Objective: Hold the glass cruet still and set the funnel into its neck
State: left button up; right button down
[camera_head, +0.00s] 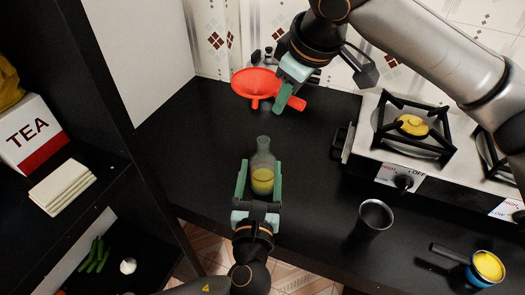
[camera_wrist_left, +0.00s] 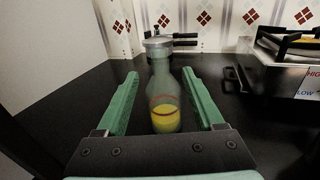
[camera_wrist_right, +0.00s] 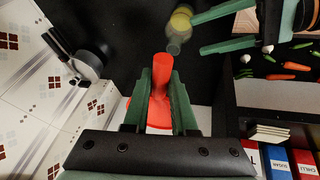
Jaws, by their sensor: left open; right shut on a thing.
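The glass cruet (camera_head: 262,170) stands upright on the black counter, with yellow liquid in its lower part. It also shows in the left wrist view (camera_wrist_left: 163,97). My left gripper (camera_head: 259,168) is open, with its green fingers on either side of the cruet and a gap visible on both sides in the left wrist view. The red funnel (camera_head: 255,84) is held up behind the cruet, toward the wall. My right gripper (camera_head: 285,98) is shut on the funnel, which shows between its fingers in the right wrist view (camera_wrist_right: 160,80). The funnel is apart from the cruet.
A stove (camera_head: 432,165) with a yellow item on a burner stands right. A dark metal cup (camera_head: 374,217) and a small pan (camera_head: 485,268) of yellow content are at front right. A pot (camera_wrist_left: 160,47) stands by the back wall. Shelves with a tea box (camera_head: 33,135) are left.

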aim_at(264, 137)
pick_arm(q)
jog(key=w, duration=0.7)
jog(key=w+d, duration=0.1)
jog(key=w, duration=0.2)
jog(key=shift+w, duration=0.25)
jog(key=shift+a, duration=0.1)
grip_shut()
